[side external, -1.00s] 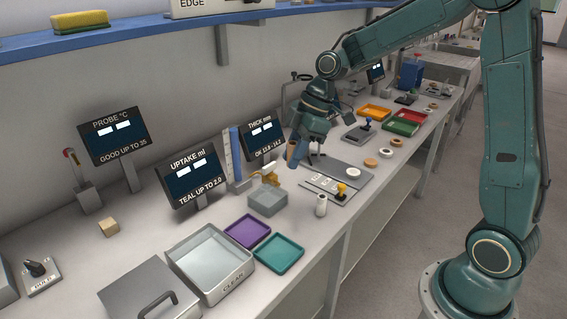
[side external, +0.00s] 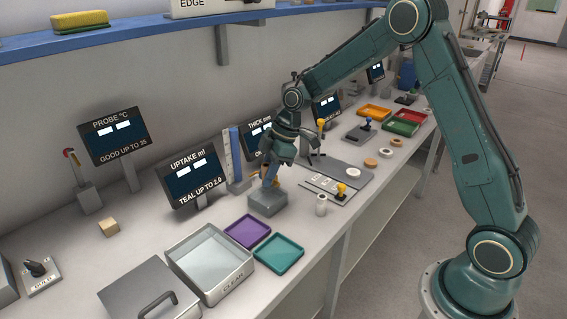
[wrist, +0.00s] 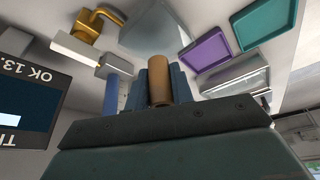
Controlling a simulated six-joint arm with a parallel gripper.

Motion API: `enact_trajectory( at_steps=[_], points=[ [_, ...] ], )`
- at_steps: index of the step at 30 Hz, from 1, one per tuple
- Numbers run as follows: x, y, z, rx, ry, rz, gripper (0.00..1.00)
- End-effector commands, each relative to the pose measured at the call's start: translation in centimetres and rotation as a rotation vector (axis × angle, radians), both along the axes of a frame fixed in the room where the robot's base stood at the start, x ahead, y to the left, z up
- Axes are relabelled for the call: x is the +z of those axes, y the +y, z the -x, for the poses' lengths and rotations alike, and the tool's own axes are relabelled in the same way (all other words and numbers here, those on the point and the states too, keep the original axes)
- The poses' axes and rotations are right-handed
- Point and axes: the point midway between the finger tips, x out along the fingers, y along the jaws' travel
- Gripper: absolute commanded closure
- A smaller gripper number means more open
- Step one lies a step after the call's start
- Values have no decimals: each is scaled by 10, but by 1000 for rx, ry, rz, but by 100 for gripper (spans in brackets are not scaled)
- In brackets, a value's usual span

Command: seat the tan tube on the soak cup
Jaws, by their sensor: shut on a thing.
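The tan tube (wrist: 158,80) is between the fingers of my gripper (wrist: 159,95), with its end sticking out past them. In the side view my gripper (side external: 269,180) points down, over the back part of a grey box (side external: 266,206), which I take to be the soak cup. That box shows at the top of the wrist view (wrist: 160,28), close to the tube's end. The tube is hard to pick out in the side view. I cannot tell whether it touches the box.
A brass spout (wrist: 90,25) stands beside the box on the wall side. A purple tray (side external: 247,231), teal tray (side external: 279,253) and clear bin (side external: 211,263) lie to the left. A blue-and-white upright scale (side external: 236,160) stands behind. A white cylinder (side external: 321,205) stands to the right.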

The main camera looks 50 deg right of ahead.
Motion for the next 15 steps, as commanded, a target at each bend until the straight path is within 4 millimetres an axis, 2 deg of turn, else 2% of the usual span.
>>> enact_trajectory(
  at_steps=[15],
  points=[
    [-26, 0, 1, 0, 2, 0, 99]
  ],
)
